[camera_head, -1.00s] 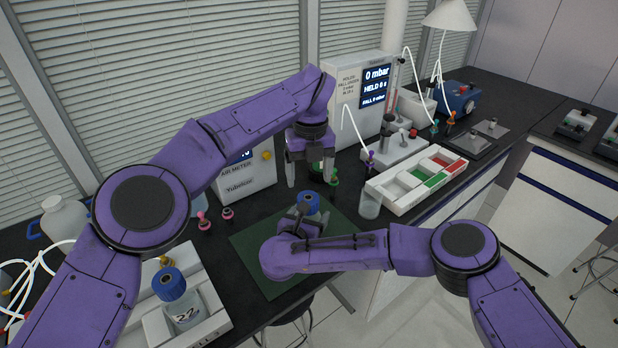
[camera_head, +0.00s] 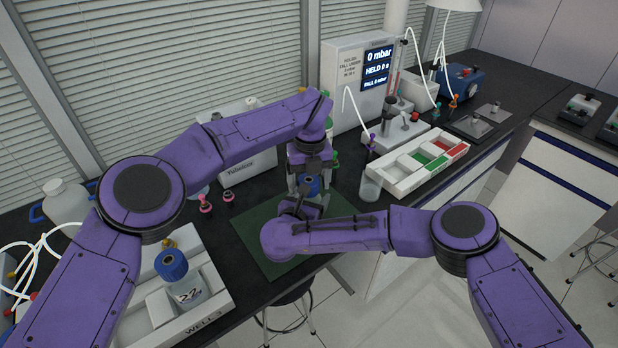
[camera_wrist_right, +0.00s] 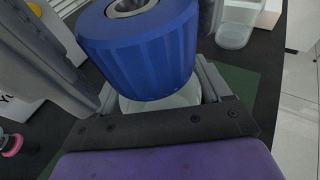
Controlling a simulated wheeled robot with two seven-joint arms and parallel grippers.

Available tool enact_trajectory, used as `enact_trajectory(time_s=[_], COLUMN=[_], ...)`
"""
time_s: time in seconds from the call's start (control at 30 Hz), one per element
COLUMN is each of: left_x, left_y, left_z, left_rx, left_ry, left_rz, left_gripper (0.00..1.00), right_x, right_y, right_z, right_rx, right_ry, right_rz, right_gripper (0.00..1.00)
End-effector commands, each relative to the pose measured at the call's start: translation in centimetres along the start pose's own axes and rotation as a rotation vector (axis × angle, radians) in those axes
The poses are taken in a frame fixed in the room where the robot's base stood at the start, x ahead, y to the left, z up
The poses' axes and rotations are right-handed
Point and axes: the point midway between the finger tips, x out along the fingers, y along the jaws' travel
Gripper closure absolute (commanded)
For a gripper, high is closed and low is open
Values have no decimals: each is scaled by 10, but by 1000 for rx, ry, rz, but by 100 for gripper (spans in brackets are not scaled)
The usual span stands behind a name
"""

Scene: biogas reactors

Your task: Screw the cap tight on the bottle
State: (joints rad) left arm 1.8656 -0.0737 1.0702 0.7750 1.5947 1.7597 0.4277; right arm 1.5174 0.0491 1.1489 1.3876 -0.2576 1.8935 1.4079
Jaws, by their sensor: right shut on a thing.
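A blue ribbed cap (camera_head: 311,186) sits on a bottle over the dark green mat (camera_head: 258,232). In the right wrist view the cap (camera_wrist_right: 143,45) has a round opening in its top, and a little of the clear bottle (camera_wrist_right: 160,104) shows below it. My right gripper (camera_head: 300,207) is shut on the bottle, beneath the cap. My left gripper (camera_head: 310,182) points down from above, its fingers on both sides of the cap. In the wrist view a gap shows between cap and left-hand finger, so it looks open. Whether the other finger touches is unclear.
A white rack (camera_head: 212,318) with another blue-capped bottle (camera_head: 185,281) stands front left. A white tray with red and green compartments (camera_head: 408,182) and a clear cup (camera_head: 370,188) are on the right. A pressure unit (camera_head: 345,90) stands behind.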

Motion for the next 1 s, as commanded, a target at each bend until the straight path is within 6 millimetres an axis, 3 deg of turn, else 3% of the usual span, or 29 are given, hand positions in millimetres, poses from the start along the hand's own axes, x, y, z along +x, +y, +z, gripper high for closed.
enact_trajectory(time_s=[0.03, 0.2, 0.4, 0.43, 0.5, 0.53, 0.83, 1.0], left_x=[0, 0, 0, 0, 0, 0, -2, -27], left_y=[0, 0, 0, 0, 0, 0, 0, 0], left_z=[0, 0, 0, 0, 0, 0, 0, 1], left_rx=[0, 0, 4, 4, 4, 4, 4, 2], left_ry=[0, 0, 0, 0, 0, 0, 0, -3], left_rz=[0, 0, 0, 0, 0, 0, 0, -1], left_gripper=[25, 79, 79, 39, 16, 13, 13, 13], right_x=[0, 0, 0, 0, 0, 0, 0, 0], right_y=[0, 0, 0, 0, 0, 0, 0, 0], right_z=[1, 1, 1, 1, 1, 1, 1, 1], right_rx=[1, 1, 0, 0, 0, 0, 0, 1], right_ry=[-1, -1, -1, -1, -1, -1, -1, -1], right_rz=[0, 0, 0, 1, 1, 1, 0, 0], right_gripper=[100, 100, 100, 100, 100, 100, 100, 100])
